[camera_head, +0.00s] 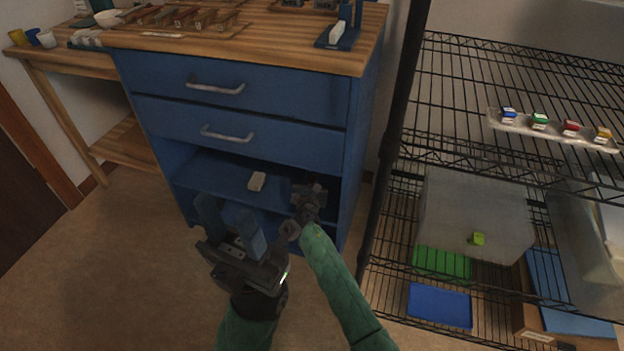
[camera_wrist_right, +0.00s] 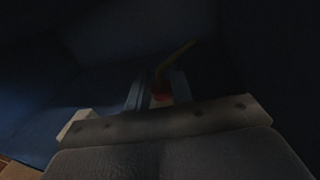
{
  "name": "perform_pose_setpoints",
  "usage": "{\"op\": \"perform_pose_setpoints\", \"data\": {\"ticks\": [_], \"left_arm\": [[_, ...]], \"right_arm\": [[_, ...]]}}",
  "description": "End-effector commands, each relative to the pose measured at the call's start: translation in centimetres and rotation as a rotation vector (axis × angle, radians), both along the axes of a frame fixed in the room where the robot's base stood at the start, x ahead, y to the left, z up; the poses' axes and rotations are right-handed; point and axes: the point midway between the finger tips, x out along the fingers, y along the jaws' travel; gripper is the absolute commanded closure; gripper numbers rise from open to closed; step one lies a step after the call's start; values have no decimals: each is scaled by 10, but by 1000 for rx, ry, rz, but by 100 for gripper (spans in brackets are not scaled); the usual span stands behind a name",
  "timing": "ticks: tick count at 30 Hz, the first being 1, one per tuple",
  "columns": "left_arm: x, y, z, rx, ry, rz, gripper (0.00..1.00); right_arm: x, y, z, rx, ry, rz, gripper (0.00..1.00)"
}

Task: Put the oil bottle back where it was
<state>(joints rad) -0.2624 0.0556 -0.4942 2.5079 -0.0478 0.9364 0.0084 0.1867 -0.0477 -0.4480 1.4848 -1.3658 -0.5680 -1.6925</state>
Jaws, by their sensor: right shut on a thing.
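My right gripper (camera_head: 308,192) reaches into the open shelf space of the blue cabinet (camera_head: 235,125), near its right side. In the right wrist view it is shut on the oil bottle, of which a small red part (camera_wrist_right: 162,98) and a thin brownish spout-like piece show between the fingers. The rest of the bottle is hidden or dark, and I cannot tell if it touches the shelf. My left gripper (camera_head: 231,222) is open and empty in front of the cabinet's lower part.
Two closed drawers are above. A wire rack (camera_head: 500,165) with bins stands at the right. The floor at left is clear.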

Motion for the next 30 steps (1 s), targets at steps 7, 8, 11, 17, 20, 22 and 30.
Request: {"op": "perform_pose_setpoints", "data": {"ticks": [7, 8, 11, 17, 20, 22, 30], "left_arm": [[-1, 1, -1, -4, 4, 4, 61], [-1, 1, -1, -3, 5, 4, 61], [-1, 1, -2, -2, 6, 5, 61], [-1, 2, -2, 1, 5, 6, 61], [-1, 2, -1, 5, 4, 8, 61], [-1, 2, 0, 9, 4, 10, 61], [-2, 6, 5, 22, 9, 38, 61]], "right_arm": [[0, 0, -1, -1, 0, 0, 64], [0, 0, -1, -1, 0, 0, 58], [0, 0, -1, -1, 0, 0, 56], [0, 0, 0, -1, -1, 0, 56], [-4, 0, 1, -1, 0, 0, 56], [-11, 1, 1, -1, 0, 1, 56], [-60, 6, 2, -2, 1, 1, 56]]}}
